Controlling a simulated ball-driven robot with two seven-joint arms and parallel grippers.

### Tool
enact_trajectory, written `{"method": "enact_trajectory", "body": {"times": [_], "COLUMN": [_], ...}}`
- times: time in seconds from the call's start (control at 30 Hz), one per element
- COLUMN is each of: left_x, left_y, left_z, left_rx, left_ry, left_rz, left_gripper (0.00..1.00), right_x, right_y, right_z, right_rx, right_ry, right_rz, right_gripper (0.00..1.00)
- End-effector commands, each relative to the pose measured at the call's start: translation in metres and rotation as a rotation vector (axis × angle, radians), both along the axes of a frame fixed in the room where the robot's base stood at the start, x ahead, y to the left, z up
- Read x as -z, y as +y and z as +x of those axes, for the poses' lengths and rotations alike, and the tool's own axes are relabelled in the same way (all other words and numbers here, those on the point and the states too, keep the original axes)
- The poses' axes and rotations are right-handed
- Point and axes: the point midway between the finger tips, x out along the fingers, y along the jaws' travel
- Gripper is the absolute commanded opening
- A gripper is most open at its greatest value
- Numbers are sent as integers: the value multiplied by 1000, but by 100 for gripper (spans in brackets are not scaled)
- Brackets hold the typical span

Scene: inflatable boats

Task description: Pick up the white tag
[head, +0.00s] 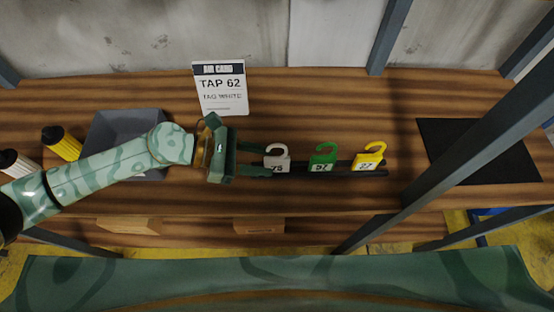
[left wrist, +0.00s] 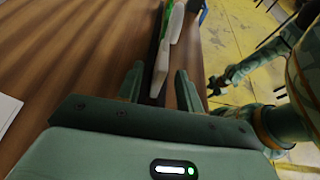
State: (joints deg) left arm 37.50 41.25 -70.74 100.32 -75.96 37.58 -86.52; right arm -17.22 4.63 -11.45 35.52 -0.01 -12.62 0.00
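The white tag (head: 278,164), hook-topped with a dark number, stands at the left end of a dark rack (head: 340,172) on the wooden bench. My left gripper (head: 264,161) reaches it from the left, fingers open, one on each side of the tag's near edge. In the left wrist view the white tag (left wrist: 163,60) shows between and just past the open fingertips (left wrist: 160,78); contact is not clear. A sign (head: 220,88) behind reads "TAP 62" and "TAG WHITE". What looks like my right gripper (left wrist: 217,84) is small and dark at the right of the wrist view.
A green tag (head: 323,157) and a yellow tag (head: 370,157) stand on the same rack, to the right. A grey tray (head: 105,130) and yellow (head: 62,143) and white cylinders are at the left. A black mat (head: 478,150) lies right, behind a diagonal post (head: 470,130).

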Motion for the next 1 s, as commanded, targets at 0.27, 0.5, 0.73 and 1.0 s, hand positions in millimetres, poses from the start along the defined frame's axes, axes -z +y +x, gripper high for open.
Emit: {"method": "enact_trajectory", "body": {"times": [0.27,0.5,0.73,1.0], "left_x": [15,17,17,16], "left_y": [-40,-43,-43,-43], "left_z": [1,1,0,1], "left_rx": [1,1,1,1], "left_ry": [0,1,1,1], "left_rz": [-2,-1,-1,-1], "left_gripper": [36,36,0,0], "right_x": [-3,-3,-3,-3], "right_y": [0,0,0,0], "right_z": [1,1,1,2], "right_rx": [0,0,0,0], "right_ry": [-2,-3,-3,-3], "right_rz": [0,0,0,0], "right_gripper": [36,36,36,36]}}
